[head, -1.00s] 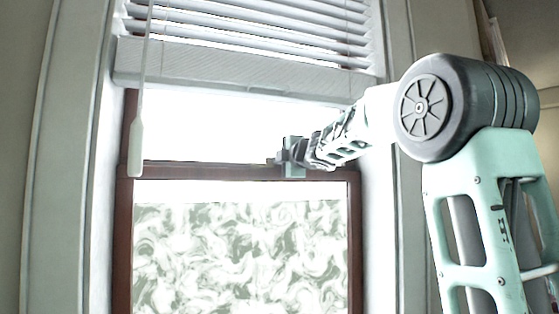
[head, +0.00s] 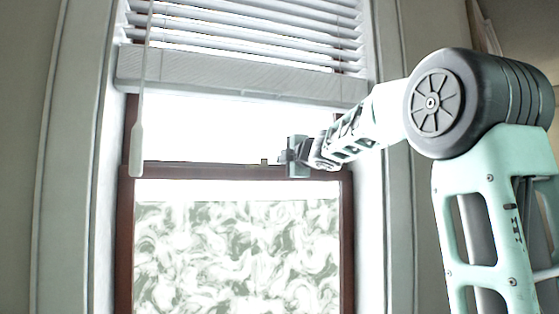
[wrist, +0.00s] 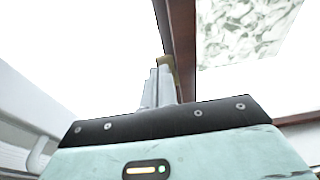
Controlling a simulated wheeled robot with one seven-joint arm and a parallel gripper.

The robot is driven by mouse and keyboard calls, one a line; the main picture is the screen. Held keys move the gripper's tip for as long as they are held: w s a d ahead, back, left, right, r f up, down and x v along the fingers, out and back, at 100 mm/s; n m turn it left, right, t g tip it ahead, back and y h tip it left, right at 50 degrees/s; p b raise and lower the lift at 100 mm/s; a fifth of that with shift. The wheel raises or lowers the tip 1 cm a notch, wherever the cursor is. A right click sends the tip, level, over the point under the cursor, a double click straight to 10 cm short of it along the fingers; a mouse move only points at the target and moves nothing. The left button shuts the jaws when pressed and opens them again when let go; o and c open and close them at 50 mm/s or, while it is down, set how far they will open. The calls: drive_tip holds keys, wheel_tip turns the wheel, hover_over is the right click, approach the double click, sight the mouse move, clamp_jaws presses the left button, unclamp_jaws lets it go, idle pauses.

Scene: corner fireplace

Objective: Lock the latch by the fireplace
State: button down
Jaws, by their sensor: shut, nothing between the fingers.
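The latch (head: 264,161) is a small piece on top of the dark red-brown middle rail of the window. In the wrist view a brass-coloured part of it (wrist: 167,62) shows just beyond my fingertips. My gripper (head: 283,158) is at the rail, just right of the latch, with a small gap between them in the head view. In the wrist view the fingers of my gripper (wrist: 158,78) are together, with nothing seen held. Whether they touch the latch is unclear there, and the latch's lever position is too small to tell.
The window's lower pane (head: 235,255) has a swirled pattern. A white blind (head: 240,80) hangs above the rail, and its wand (head: 137,150) hangs at the left. White window trim (head: 372,220) stands close below my arm on the right.

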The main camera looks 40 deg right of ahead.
drive_tip(key=s+d, duration=0.3)
drive_tip(key=s, duration=0.4)
drive_tip(key=shift+s+d, duration=0.15)
drive_tip(key=shift+s, duration=0.1)
drive_tip(key=shift+r, duration=0.1)
drive_tip(key=w+a+f+m+g+y, duration=0.2)
drive_tip(key=w+a+f+m+g, duration=0.15)
drive_tip(key=a+f, duration=1)
drive_tip(key=s+a+f+m+g+y, duration=0.2)
drive_tip(key=s+a+f+m+g, duration=0.1)
drive_tip(key=a+f, duration=0.95)
drive_tip(key=s+a+f+g, duration=0.5)
drive_tip(key=s+a+f, duration=0.4)
drive_tip(key=s+a, duration=0.25)
drive_tip(key=s+a+f+g, duration=0.1)
drive_tip(key=s+f+g, duration=0.1)
drive_tip(key=s, duration=0.4)
drive_tip(key=s+a+f+m+g, duration=0.1)
drive_tip(key=s+a+f+g, duration=0.1)
drive_tip(key=s+f, duration=0.2)
drive_tip(key=s+a+f+g, duration=0.2)
drive_tip(key=s+f, duration=0.1)
drive_tip(key=s, duration=0.7)
drive_tip(key=shift+f+m, duration=0.15)
drive_tip(key=shift+m, duration=0.2)
